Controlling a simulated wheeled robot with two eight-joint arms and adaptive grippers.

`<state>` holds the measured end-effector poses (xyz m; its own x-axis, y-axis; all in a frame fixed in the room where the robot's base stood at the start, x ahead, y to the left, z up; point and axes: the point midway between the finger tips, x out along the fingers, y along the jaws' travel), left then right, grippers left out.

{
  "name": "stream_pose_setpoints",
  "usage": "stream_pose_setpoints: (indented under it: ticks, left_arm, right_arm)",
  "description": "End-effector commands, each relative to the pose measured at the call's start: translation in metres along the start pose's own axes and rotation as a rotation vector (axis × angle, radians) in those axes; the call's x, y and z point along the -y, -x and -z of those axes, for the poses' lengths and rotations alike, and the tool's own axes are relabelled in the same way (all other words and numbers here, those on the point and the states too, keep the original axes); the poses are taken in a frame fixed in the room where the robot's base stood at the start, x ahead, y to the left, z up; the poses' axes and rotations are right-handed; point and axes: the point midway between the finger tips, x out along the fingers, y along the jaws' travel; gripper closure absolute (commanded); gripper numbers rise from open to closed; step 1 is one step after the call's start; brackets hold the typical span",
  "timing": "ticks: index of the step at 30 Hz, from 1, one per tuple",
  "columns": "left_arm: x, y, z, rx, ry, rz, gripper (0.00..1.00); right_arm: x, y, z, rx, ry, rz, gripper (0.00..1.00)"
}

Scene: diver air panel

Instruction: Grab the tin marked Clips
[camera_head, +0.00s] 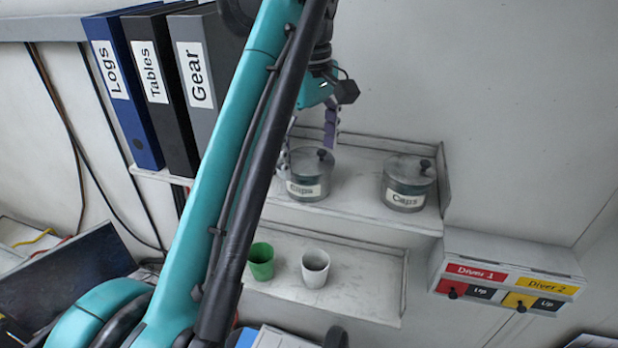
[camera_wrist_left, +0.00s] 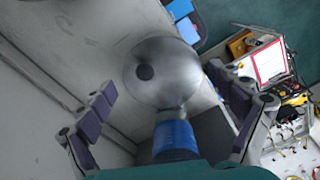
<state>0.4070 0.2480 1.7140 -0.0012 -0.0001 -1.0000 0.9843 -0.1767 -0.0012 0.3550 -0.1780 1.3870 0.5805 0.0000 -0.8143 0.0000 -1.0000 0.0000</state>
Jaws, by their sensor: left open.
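The tin marked Clips (camera_head: 307,190) is a round grey metal tin with a black-knobbed lid. My left gripper (camera_head: 308,145) is open, pointing down just above and around the lid. In the left wrist view the tin's round lid (camera_wrist_left: 166,62) lies between the spread purple-padded fingers (camera_wrist_left: 162,88), with gaps on both sides. I cannot see either finger touching it. A similar tin marked Caps (camera_head: 405,200) stands to its right. My right gripper is not in view.
Binders marked Logs, Tables and Gear (camera_head: 200,85) stand at upper left. A green cup (camera_head: 261,262) and a white cup (camera_head: 315,269) stand on the lower shelf. The Diver 1 and Diver 2 panel (camera_head: 510,282) is at right. Shelf room is free between the tins.

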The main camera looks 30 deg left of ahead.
Motion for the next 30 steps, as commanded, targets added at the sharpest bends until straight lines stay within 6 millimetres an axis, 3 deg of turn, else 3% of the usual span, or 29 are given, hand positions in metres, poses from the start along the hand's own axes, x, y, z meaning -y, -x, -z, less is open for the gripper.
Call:
stream_pose_setpoints:
  ticks: [4, 11, 19, 30]
  left_arm:
    - [0.0005, -0.0134, -0.0003, 0.000, 0.000, 0.000, 0.07]
    - [0.0005, -0.0148, -0.0004, 0.000, -0.001, 0.000, 0.07]
    - [0.0003, -0.0148, -0.0004, 0.000, -0.001, 0.000, 0.71]
    - [0.0002, -0.0120, -0.0003, 0.000, -0.001, 0.000, 0.71]
  right_arm:
    - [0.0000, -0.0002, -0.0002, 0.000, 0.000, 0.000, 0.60]
    - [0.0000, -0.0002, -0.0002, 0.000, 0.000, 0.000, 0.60]
    - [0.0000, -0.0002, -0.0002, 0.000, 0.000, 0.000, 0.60]
    - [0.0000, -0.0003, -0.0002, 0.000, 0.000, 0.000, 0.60]
